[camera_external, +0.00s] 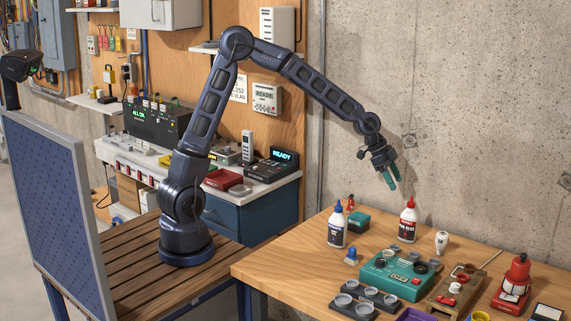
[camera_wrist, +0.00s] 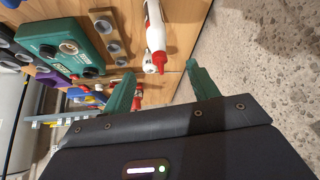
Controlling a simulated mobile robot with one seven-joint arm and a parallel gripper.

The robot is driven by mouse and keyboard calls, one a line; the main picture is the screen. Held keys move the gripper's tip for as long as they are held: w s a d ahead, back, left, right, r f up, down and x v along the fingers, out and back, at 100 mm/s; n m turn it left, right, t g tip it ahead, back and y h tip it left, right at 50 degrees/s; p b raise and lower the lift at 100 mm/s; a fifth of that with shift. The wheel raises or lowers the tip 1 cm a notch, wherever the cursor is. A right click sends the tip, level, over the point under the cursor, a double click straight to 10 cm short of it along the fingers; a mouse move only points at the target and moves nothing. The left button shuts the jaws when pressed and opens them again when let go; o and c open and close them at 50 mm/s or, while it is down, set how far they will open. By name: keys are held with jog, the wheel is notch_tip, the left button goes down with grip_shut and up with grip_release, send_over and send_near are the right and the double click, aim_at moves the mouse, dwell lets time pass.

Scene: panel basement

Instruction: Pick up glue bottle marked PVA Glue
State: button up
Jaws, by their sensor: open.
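A white bottle with a red cap (camera_external: 408,221) stands upright near the back edge of the table. A white bottle with a blue cap and dark blue label (camera_external: 337,226) stands upright to its left. The lettering on both is too small to read surely. My gripper (camera_external: 392,181) is open and empty, above and slightly left of the red-capped bottle. In the wrist view the red-capped bottle (camera_wrist: 154,30) shows beyond my open fingers (camera_wrist: 161,69), its red tip appearing between them, with no visible contact.
A green box with dials (camera_external: 400,273) lies in front of the bottles. A small white-handled object (camera_external: 441,242) stands right of the red-capped bottle, close to it. A small green box (camera_external: 357,221) sits between the bottles. A concrete wall (camera_external: 480,120) rises behind the table (camera_external: 290,262).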

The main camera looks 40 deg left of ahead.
aim_at(411, 206)
jog(key=shift+d+r+x, duration=0.1)
jog(key=shift+d+x, duration=0.1)
jog(key=shift+x, duration=1.8)
jog(key=shift+d+r+x, duration=0.15)
jog(key=shift+d+x, duration=0.05)
jog(key=shift+x, duration=1.75)
jog(key=shift+d+r+x, duration=0.1)
jog(key=shift+d+x, duration=0.1)
jog(key=shift+x, duration=1.8)
jog(key=shift+s, duration=0.2)
jog(key=shift+c, duration=0.2)
grip_shut()
